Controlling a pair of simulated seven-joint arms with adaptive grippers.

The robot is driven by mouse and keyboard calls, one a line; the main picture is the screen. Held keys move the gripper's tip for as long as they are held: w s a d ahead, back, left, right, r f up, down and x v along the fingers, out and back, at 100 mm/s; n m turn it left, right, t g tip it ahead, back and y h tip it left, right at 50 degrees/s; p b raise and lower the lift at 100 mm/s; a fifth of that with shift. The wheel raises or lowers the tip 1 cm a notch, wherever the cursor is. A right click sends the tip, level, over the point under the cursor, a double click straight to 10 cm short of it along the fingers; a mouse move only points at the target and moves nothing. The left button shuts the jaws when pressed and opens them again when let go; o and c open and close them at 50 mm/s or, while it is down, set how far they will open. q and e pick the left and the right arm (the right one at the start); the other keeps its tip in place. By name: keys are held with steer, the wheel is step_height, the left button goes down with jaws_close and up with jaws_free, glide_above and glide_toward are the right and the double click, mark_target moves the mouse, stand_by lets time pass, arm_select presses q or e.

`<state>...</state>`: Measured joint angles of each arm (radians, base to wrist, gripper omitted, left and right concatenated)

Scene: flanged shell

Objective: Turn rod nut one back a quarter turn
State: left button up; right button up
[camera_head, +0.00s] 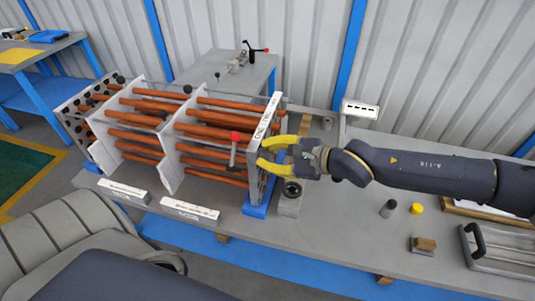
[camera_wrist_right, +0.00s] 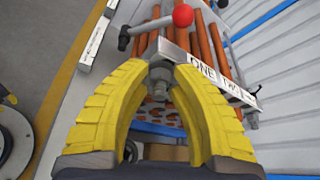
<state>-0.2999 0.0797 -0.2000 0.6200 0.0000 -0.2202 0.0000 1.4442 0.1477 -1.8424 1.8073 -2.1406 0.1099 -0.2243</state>
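The flanged shell's tube bundle, with copper-coloured rods (camera_head: 210,131) through upright pale plates, stands on the grey bench. Its right end plate (camera_head: 265,150) carries a label strip reading ONE and TWO in the right wrist view (camera_wrist_right: 205,68). Rod nut one (camera_wrist_right: 161,72), a grey metal nut on a rod end, shows below the word ONE. My right gripper (camera_head: 270,154) has yellow fingers spread at this plate. In the right wrist view its fingertips (camera_wrist_right: 162,68) stand either side of the nut; contact is not clear. The nut is hidden in the head view. My left gripper is out of view.
A red-knobbed lever (camera_head: 234,137) stands close to the right gripper, also seen in the right wrist view (camera_wrist_right: 182,16).

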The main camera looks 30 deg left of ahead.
jaws_close()
steer(key=shift+n, duration=0.3)
stand_by(0.7)
steer(key=n+t, duration=0.1)
steer(key=n+t+y, duration=0.1)
steer(key=n, duration=0.1)
steer(key=shift+s+f, duration=0.15)
steer(key=n+t+y, duration=0.1)
steer(key=n+y, duration=0.1)
steer(key=n, duration=0.2)
steer(key=shift+n, duration=0.3)
stand_by(0.5)
steer(key=shift+c, duration=1.6)
jaws_free()
steer(key=o, duration=0.9)
